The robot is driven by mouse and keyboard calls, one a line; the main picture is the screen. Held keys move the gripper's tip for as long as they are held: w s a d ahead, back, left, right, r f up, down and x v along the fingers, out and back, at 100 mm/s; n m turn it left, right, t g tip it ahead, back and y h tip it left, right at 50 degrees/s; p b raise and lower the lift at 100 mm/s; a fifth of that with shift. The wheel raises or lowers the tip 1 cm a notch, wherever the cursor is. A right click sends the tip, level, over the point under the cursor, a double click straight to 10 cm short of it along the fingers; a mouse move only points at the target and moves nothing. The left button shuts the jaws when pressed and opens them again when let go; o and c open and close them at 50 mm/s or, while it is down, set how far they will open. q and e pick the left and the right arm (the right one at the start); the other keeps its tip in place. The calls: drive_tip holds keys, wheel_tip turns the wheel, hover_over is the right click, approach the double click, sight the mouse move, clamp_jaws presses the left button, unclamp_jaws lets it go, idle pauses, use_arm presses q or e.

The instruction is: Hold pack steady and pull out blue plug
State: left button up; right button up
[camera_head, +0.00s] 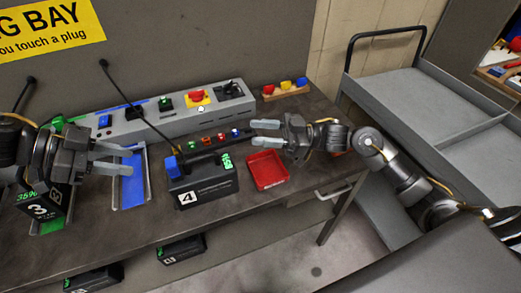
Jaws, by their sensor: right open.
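A black pack marked 4 (212,187) with a green display stands on the bench. The blue plug (172,165) sits at the pack's left end, with a black cable rising from it to the upper left. My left gripper (131,161) is open, with its fingers pointing right towards the plug from a short way to its left. Nothing shows between its fingers. My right gripper (266,133) is open and empty, above and to the right of the pack, with its fingers pointing left. It is apart from the pack.
A grey charging console (140,126) runs behind, with a red button (196,96). A blue channel (131,190) lies left of the pack, a red tray (262,171) right. Pack 3 (38,208) is partly behind my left arm. A grey cart (395,95) stands at right.

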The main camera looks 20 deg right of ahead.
sight(216, 158)
drive_tip(key=a+f, duration=0.1)
drive_tip(key=a, duration=0.3)
drive_tip(key=a+f+g+h, duration=0.1)
drive_tip(key=a, duration=0.3)
drive_tip(key=a+f+n+g, duration=0.1)
drive_tip(key=a, duration=0.3)
drive_tip(key=shift+s+a+f, duration=0.2)
drive_tip(key=shift+s+f, duration=0.05)
drive_tip(key=shift+f, duration=0.1)
clamp_jaws()
idle(1.4)
